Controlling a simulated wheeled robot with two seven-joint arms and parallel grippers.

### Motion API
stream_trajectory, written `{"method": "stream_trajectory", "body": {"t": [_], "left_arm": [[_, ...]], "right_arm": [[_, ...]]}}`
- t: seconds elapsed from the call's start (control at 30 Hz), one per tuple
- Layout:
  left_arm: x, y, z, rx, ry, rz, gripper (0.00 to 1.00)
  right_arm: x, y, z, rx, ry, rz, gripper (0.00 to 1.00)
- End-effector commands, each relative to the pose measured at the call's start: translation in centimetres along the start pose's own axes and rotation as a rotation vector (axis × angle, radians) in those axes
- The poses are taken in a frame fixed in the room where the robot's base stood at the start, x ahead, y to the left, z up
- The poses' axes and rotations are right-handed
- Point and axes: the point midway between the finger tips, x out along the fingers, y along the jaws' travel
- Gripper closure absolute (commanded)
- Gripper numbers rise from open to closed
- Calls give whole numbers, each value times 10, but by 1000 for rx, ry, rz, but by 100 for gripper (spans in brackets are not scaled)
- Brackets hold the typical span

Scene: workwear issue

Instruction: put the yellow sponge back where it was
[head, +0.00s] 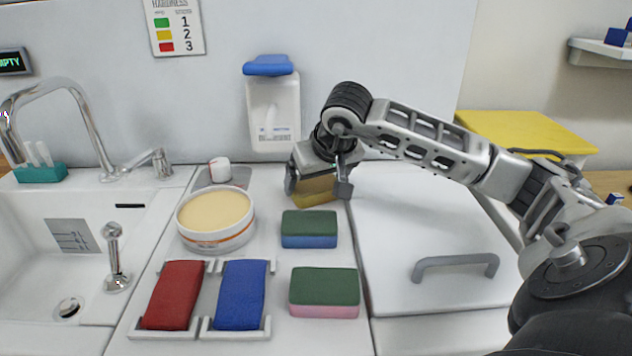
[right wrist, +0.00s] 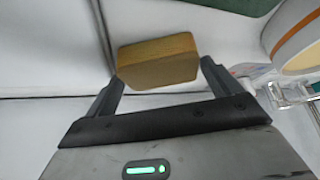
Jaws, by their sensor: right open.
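The yellow sponge (head: 314,190) is on the counter at the back of the row of sponges, partly hidden by my right gripper. My right gripper (head: 318,188) is open, with its fingers at either side of the sponge. In the right wrist view the yellow-brown sponge (right wrist: 157,62) shows just beyond and between the fingertips of the open gripper (right wrist: 162,78). I cannot tell whether a finger touches it. My left gripper is not in view.
A blue sponge with green top (head: 309,229) and a pink one with green top (head: 324,292) lie nearer. A round tub (head: 214,219), red cloth (head: 172,295) and blue cloth (head: 240,295) are left. A dispenser (head: 272,110) hangs behind. A handled white lid (head: 440,225) is right.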

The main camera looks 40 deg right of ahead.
Motion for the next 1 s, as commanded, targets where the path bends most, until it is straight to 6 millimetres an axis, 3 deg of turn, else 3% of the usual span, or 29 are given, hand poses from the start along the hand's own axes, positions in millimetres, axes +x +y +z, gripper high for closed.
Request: {"method": "stream_trajectory", "body": {"t": [0.3, 0.5, 1.0], "left_arm": [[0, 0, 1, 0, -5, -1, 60], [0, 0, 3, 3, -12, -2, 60], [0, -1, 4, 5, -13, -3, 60]], "right_arm": [[-70, 0, -1, -1, 7, 0, 10], [-99, 0, -1, -2, 3, 0, 10], [-107, 0, 0, -1, 1, 1, 10]]}}
